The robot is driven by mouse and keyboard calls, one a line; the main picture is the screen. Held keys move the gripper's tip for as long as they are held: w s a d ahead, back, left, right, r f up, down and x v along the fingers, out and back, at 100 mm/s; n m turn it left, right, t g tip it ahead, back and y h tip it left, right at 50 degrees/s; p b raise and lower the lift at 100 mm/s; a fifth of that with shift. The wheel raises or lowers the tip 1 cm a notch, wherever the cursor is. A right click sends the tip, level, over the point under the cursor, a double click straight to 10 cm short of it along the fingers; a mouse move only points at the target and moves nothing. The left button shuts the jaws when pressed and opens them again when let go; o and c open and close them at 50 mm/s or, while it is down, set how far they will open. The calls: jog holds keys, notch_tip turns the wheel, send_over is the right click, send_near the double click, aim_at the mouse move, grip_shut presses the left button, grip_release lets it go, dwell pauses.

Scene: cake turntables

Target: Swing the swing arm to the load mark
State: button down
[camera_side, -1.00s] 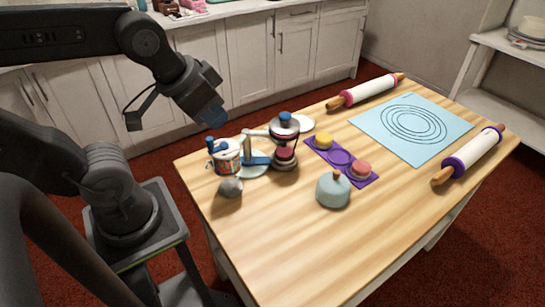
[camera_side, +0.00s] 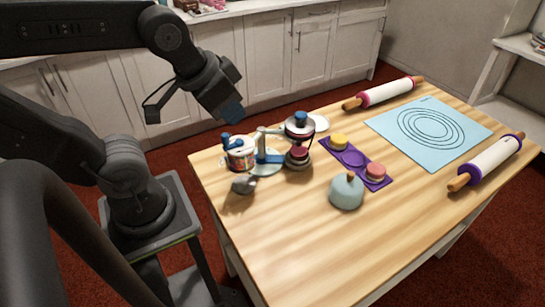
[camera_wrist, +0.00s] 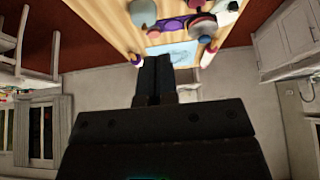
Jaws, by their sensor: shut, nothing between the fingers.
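The swing arm (camera_side: 273,131) is a short pale bar on an upright post, with a blue bracket low on it, left of centre on the table. Its outer end meets a dark round holder with a blue knob (camera_side: 301,118), above a small stand with a dark red round piece (camera_side: 298,153). I cannot make out the load mark. My gripper (camera_side: 232,112) is shut and empty, in the air behind and left of the swing arm, apart from it. In the wrist view its shut fingers (camera_wrist: 154,70) point toward the table; the swing arm is not clear there.
A can (camera_side: 240,160) with a blue-handled item stands left of the post, a grey lump (camera_side: 243,186) in front. A teal dome (camera_side: 346,192), a purple tray (camera_side: 353,160) with round cakes, a blue mat (camera_side: 427,128) and two rolling pins lie right. The front tabletop is clear.

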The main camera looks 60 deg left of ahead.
jog(key=c, duration=1.8)
grip_release()
